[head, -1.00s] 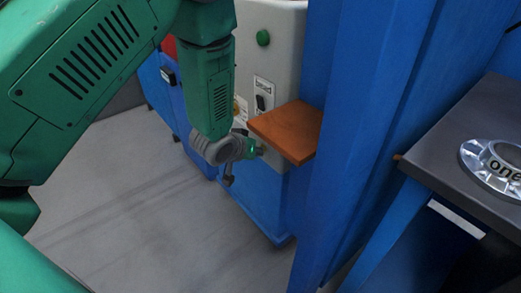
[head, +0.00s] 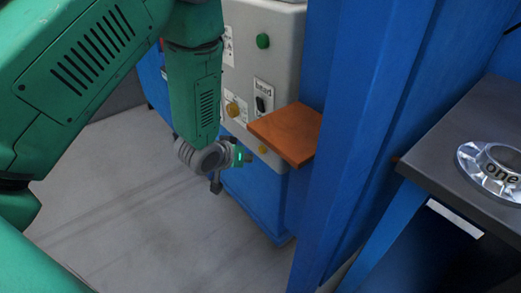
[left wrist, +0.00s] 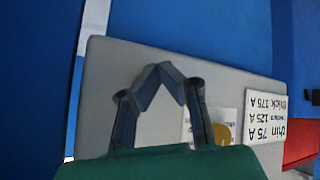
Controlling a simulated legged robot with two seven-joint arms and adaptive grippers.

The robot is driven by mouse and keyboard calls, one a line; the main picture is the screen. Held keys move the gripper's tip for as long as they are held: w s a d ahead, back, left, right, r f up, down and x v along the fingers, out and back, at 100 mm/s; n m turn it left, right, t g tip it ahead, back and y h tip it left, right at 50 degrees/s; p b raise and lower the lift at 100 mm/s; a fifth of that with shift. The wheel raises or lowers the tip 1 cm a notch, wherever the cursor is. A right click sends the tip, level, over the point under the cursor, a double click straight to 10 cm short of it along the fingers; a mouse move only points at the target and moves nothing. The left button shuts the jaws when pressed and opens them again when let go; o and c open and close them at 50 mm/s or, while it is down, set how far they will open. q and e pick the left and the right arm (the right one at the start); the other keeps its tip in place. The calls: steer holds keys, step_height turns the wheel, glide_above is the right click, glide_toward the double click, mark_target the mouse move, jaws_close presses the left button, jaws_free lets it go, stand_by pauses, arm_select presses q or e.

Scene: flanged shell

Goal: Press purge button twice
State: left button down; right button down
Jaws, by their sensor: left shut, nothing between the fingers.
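A light grey control panel (head: 285,60) on a blue cabinet carries a green button (head: 263,41), a black switch (head: 261,104) labelled "bead", a yellow knob (head: 233,110) and a yellow button (head: 263,149) low down by the orange shelf. No readable label says which one is purge. My left gripper (head: 216,185) hangs in front of the panel's lower left, apart from the buttons. In the left wrist view its fingertips (left wrist: 160,72) meet, empty, before the grey panel (left wrist: 230,82). The yellow knob (left wrist: 222,133) shows there, partly hidden. My right gripper is not in view.
An orange-brown shelf (head: 288,132) juts out at the panel's lower right. A blue post (head: 345,120) stands right of it. The grey floor (head: 120,200) at left is clear.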

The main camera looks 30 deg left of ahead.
arm_select(q)
steer(key=shift+s+a+p, duration=0.15)
steer(key=shift+s+a, duration=0.2)
steer(key=shift+s, duration=0.45)
steer(key=shift+s+a+p, duration=0.15)
steer(key=shift+s+a, duration=0.15)
steer(key=shift+s, duration=0.5)
stand_by(0.7)
steer(key=s+d+f+n+h+p, duration=0.1)
steer(key=s+d+f+n+p, duration=0.2)
steer(key=n, duration=1.6)
steer(key=a+r+n, duration=0.1)
steer(key=n, duration=0.4)
steer(key=a+r+n, duration=0.1)
steer(key=a+n, duration=0.1)
steer(key=n, duration=0.4)
steer(key=a+n, duration=0.1)
steer(key=n, duration=0.5)
steer(key=shift+s+a+r+y, duration=0.2)
steer(key=shift+a+r+y, duration=0.05)
steer(key=shift+r+y, duration=0.15)
